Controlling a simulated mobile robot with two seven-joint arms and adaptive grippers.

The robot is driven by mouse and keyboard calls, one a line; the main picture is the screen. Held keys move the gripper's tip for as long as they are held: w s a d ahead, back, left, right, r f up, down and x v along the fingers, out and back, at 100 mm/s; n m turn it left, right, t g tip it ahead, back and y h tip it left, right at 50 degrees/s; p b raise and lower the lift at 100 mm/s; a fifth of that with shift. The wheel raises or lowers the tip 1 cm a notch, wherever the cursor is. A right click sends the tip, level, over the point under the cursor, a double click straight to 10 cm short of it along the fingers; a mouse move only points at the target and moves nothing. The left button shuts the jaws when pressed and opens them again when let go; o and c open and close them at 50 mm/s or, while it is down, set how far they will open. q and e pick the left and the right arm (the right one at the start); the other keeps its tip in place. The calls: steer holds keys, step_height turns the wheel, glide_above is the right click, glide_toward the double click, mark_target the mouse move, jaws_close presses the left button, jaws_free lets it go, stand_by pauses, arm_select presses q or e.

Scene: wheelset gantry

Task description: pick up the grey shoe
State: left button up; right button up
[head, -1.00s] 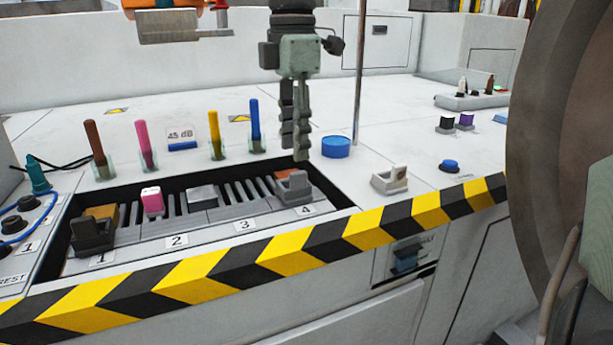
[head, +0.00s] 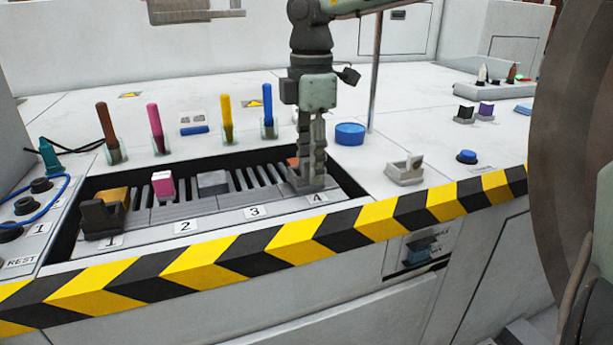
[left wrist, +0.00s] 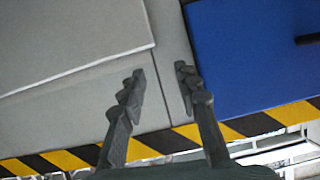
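A grey shoe (head: 304,185) sits at the slot marked 4, at the right end of the recessed rack (head: 262,206) in the head view. My right gripper (head: 311,172) points straight down over it, its fingertips at the shoe and hiding part of it. The two fingers look close together from this side, and I cannot tell whether they have closed on it. My left gripper (left wrist: 160,72) shows in the left wrist view, open and empty, above grey and blue panels with a striped edge. It is not seen in the head view.
A dark shoe (head: 101,216) stands at slot 1, with a pink block (head: 162,185) and grey block (head: 212,182) farther right. Upright coloured sticks (head: 227,120) line the back. A blue round tub (head: 350,133), a thin pole (head: 375,80) and a pale holder (head: 405,171) stand to the right.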

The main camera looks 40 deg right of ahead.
jaws_close()
steer(key=shift+r, duration=0.1)
